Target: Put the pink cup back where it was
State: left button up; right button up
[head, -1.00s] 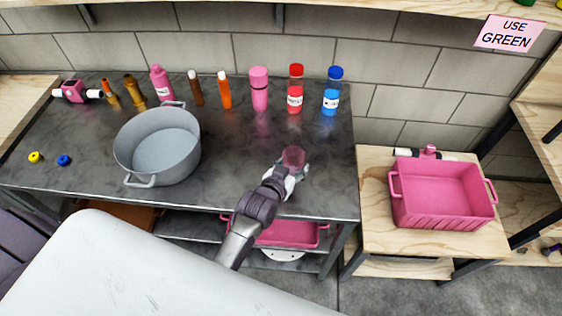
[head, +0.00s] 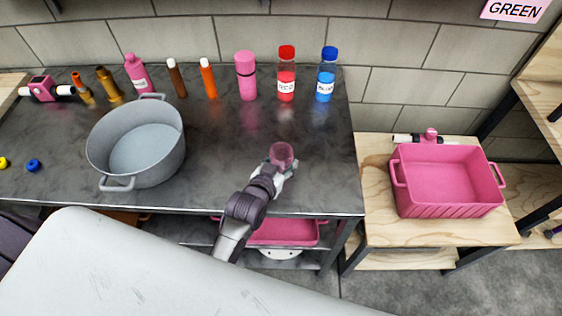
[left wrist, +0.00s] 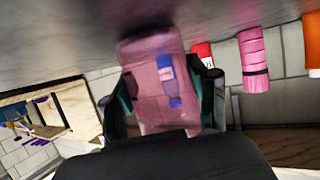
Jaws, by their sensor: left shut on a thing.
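The pink cup (head: 281,153) is translucent and stands over the dark counter, towards its front right. My left gripper (head: 278,166) is shut on it, with its arm coming from the lower left. In the left wrist view the cup (left wrist: 155,75) sits between the two fingers of the gripper (left wrist: 165,100), and a blue bottle shows through its wall. Whether the cup touches the counter cannot be told. My right gripper is not in view.
A grey pot (head: 137,145) stands at the left of the counter (head: 220,140). Bottles, including a pink one (head: 246,75), a red-capped one (head: 286,75) and a blue-capped one (head: 326,75), line the back. A pink crate (head: 447,180) stands on a lower wooden table at right.

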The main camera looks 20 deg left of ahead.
pick_arm(q)
jog(key=shift+f, duration=0.15)
jog(key=o, duration=1.3)
jog(key=shift+w, duration=0.1)
jog(key=shift+s+r, duration=0.25)
jog(key=v, duration=1.1)
jog(key=shift+s+r, duration=0.1)
jog(key=shift+s, duration=0.2)
jog(key=shift+a, duration=0.1)
